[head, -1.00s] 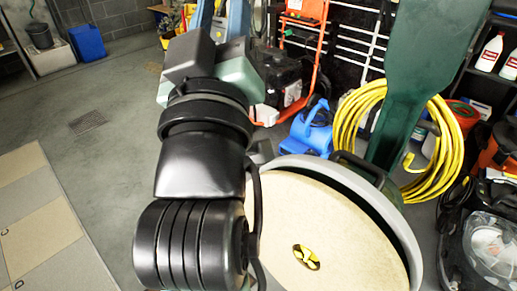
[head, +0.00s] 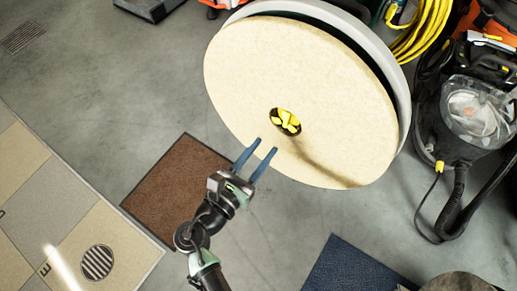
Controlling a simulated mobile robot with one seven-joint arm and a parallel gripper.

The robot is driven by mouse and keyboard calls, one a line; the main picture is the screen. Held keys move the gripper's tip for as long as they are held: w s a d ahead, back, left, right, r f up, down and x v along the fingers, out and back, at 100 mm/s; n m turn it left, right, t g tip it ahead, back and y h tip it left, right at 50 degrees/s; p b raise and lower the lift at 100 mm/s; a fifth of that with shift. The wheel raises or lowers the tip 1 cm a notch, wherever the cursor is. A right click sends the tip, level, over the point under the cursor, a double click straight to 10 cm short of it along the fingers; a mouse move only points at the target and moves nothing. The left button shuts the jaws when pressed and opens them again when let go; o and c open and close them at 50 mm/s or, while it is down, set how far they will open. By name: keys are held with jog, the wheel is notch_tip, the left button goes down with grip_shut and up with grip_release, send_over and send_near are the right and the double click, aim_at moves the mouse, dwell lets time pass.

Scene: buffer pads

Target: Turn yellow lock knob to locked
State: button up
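The yellow lock knob (head: 286,121) sits in a dark hole at the middle of a round cream pad (head: 240,75). The pad faces me on the grey-rimmed head of a floor machine. My gripper (head: 261,157) is just below and left of the knob, its two blue fingers apart and pointing up and right toward it. The fingers are empty, and a gap shows between their tips and the knob. A shadow lies on the pad to the right of and below the knob. I cannot read the knob's locked or unlocked marking at this size.
A brown mat (head: 175,185) lies on the floor left of my gripper, and a dark blue mat (head: 350,268) lies below right. A vacuum machine (head: 472,120) with a black hose stands at right. Yellow hose (head: 425,28) is coiled at the top. Grey floor is open at left.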

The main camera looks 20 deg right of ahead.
aim_at(285, 121)
jog(key=b+x, duration=0.2)
jog(key=x, duration=0.4)
jog(key=shift+x, duration=1.6)
grip_shut()
dwell(1.0)
